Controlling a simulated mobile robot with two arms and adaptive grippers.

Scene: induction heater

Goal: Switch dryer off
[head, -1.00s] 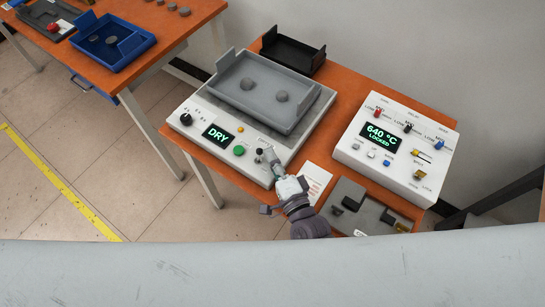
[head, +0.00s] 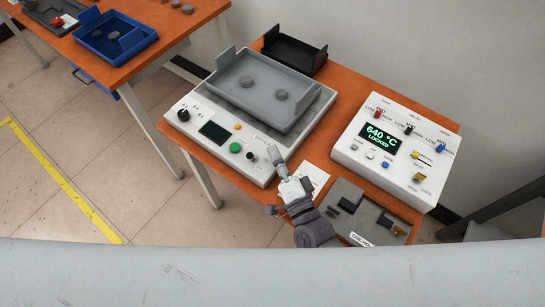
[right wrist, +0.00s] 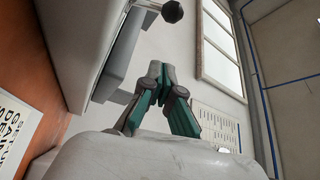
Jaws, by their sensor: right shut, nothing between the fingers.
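The dryer (head: 205,110) is a white unit on the orange table with a grey tray (head: 285,122) on top. Its display (head: 214,132) is dark and blank. A black selector knob (head: 183,115), an orange button (head: 238,126), a green button (head: 235,147) and a small black-tipped switch (head: 250,157) line its front. My right gripper (head: 277,153) is shut and empty, just right of the switch at the dryer's front right corner. In the right wrist view its fingertips (right wrist: 160,70) meet, and a dark ball-ended lever (right wrist: 172,11) shows above, apart from them. My left gripper is not in view.
A white heater control box (head: 400,150) reading 640 °C LOCKED stands at right. A dark grey fixture plate (head: 365,212) and a printed card (head: 312,178) lie near my right gripper. A black bin (head: 293,48) is behind the dryer. Another table with a blue tray (head: 115,37) is at upper left.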

